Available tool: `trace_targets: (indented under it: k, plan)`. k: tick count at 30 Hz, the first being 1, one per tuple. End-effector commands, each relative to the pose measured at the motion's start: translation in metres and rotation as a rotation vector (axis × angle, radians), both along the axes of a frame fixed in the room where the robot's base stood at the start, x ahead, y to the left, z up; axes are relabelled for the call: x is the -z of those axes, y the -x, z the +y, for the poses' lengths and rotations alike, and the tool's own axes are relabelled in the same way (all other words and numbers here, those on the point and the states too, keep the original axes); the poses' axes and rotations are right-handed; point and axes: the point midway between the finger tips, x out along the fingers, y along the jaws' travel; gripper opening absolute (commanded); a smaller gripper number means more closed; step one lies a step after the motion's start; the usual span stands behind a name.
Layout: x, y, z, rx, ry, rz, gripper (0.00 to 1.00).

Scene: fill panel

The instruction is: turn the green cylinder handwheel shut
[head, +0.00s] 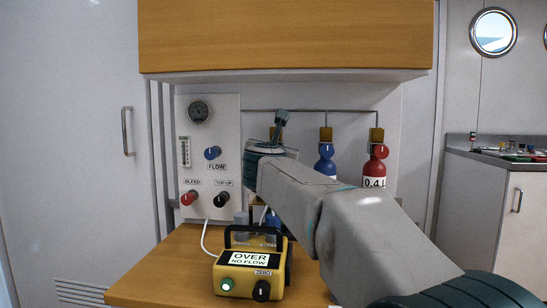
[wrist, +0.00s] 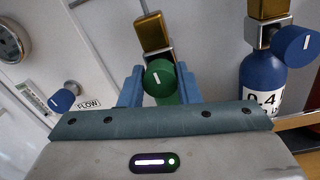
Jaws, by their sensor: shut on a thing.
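The green handwheel (wrist: 158,82) shows in the wrist view as a round green knob with a white mark, below a brass valve block (wrist: 153,35). My gripper (wrist: 160,72) has one blue finger on each side of the handwheel and is shut on it. In the head view the green cylinder and its handwheel are hidden behind my arm and wrist. The brass block (head: 273,133) above them shows partly behind my wrist.
To the right hang a blue cylinder (head: 325,168) and a red cylinder (head: 375,168), each with its own handwheel. A panel (head: 210,120) with a gauge and knobs is at left. A yellow meter reading OVER, NO FLOW (head: 235,280) stands on the wooden counter (head: 160,270). A wooden cabinet (head: 285,35) overhangs.

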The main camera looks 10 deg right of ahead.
Motion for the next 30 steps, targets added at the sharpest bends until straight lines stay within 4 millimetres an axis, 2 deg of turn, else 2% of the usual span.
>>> trace_targets:
  k: [20, 21, 22, 30]
  plan:
    - [0.0002, -0.0001, 0.0008, -0.002, -0.057, -0.018, 0.07]
    - [0.0002, -0.0001, 0.0008, -0.001, -0.057, -0.017, 0.41]
    - [0.0004, -0.0001, 0.0007, -0.001, -0.056, -0.017, 0.49]
    - [0.0003, 0.0000, 0.0003, 0.000, -0.056, -0.017, 0.51]
